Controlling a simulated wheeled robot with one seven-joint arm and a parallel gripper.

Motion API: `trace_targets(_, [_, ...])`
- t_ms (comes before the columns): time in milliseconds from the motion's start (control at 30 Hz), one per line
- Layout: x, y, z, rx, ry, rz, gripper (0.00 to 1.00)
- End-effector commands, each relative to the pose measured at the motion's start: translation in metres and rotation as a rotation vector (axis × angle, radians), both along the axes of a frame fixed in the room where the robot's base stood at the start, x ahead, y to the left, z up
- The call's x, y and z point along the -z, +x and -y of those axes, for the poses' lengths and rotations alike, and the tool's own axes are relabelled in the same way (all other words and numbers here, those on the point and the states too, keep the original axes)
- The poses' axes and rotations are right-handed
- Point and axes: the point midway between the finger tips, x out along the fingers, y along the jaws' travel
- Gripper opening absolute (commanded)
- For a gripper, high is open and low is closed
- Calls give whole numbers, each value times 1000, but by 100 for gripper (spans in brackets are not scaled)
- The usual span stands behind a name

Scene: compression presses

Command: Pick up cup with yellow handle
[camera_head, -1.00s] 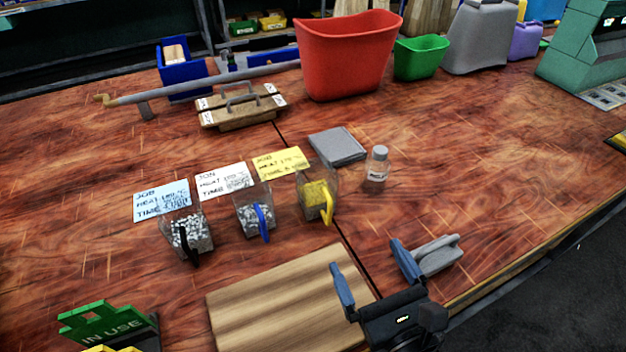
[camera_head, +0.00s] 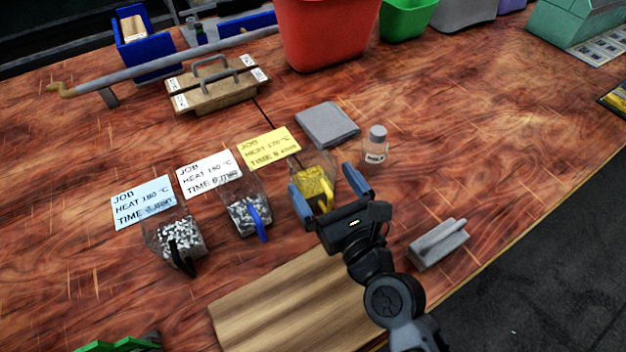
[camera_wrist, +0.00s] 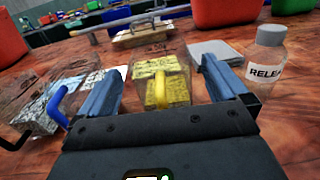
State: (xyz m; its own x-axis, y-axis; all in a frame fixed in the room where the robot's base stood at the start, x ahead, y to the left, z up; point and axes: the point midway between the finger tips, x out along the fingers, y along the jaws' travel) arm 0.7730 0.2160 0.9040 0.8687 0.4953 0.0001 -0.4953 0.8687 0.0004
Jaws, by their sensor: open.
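The cup with the yellow handle (camera_head: 313,173) is clear, holds yellow pellets and stands on the wooden table. It also shows in the wrist view (camera_wrist: 163,70), with its yellow handle (camera_wrist: 161,94) facing my gripper. My gripper (camera_head: 327,187) is open, its two blue fingers on either side of the handle. The wrist view shows the fingers (camera_wrist: 165,80) left and right of the cup's near side. I cannot tell whether they touch the cup. The handle stands between the fingers, ungripped.
The cup with the blue handle (camera_head: 247,212) and the cup with the black handle (camera_head: 176,240) stand to the left. A labelled bottle (camera_head: 375,146) stands close on the right, a grey slab (camera_head: 327,125) behind. A wooden board (camera_head: 285,300) and a grey block (camera_head: 438,244) lie in front.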

Motion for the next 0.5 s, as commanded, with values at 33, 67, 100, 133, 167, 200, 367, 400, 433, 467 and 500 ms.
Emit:
trace_targets(33, [-1, 7, -5, -1, 0, 1, 100])
trace_targets(67, [-1, 10, -6, -1, 0, 1, 100])
trace_targets(100, [-1, 14, -9, -1, 0, 1, 100])
trace_targets(133, [0, 16, -10, -1, 0, 0, 100])
trace_targets(167, [0, 18, -11, -1, 0, 0, 100])
trace_targets(200, [0, 20, -12, -1, 0, 1, 100])
trace_targets(367, [0, 21, -12, 1, 0, 0, 100])
trace_targets(400, [0, 21, -12, 1, 0, 0, 100])
trace_targets(433, [0, 21, -12, 1, 0, 0, 100])
trace_targets(467, [0, 21, -12, 1, 0, 0, 99])
trace_targets(500, [0, 21, -12, 1, 0, 0, 95])
